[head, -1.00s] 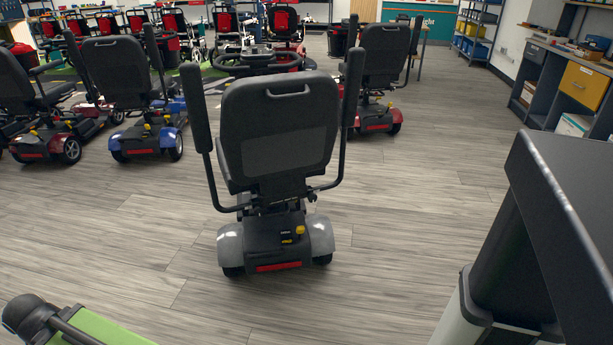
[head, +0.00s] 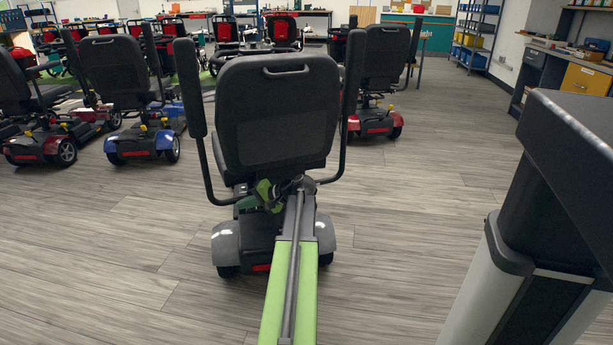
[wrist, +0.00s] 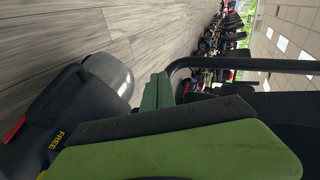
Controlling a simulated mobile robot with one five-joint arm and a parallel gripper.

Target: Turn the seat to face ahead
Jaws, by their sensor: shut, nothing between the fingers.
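The seat (head: 277,118) is black with a top handle and both armrests raised, seen from behind in the head view. It sits on a scooter (head: 226,243) with grey rear fenders. The seat's front and the scooter's front are hidden behind the backrest. My arm reaches forward to the scooter's rear, and my gripper (head: 246,203) is low behind the seat, pointing left, beside the left armrest's lower bar. In the wrist view my gripper (wrist: 157,92) is shut and empty, close to a black bar (wrist: 240,65). I cannot tell whether it touches that bar.
A blue scooter (head: 146,143) and red scooters stand to the left. Another red scooter (head: 372,122) stands just behind on the right. A workbench (head: 575,70) lines the right wall. A dark part, probably mine, fills the lower right. Floor is clear around the scooter.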

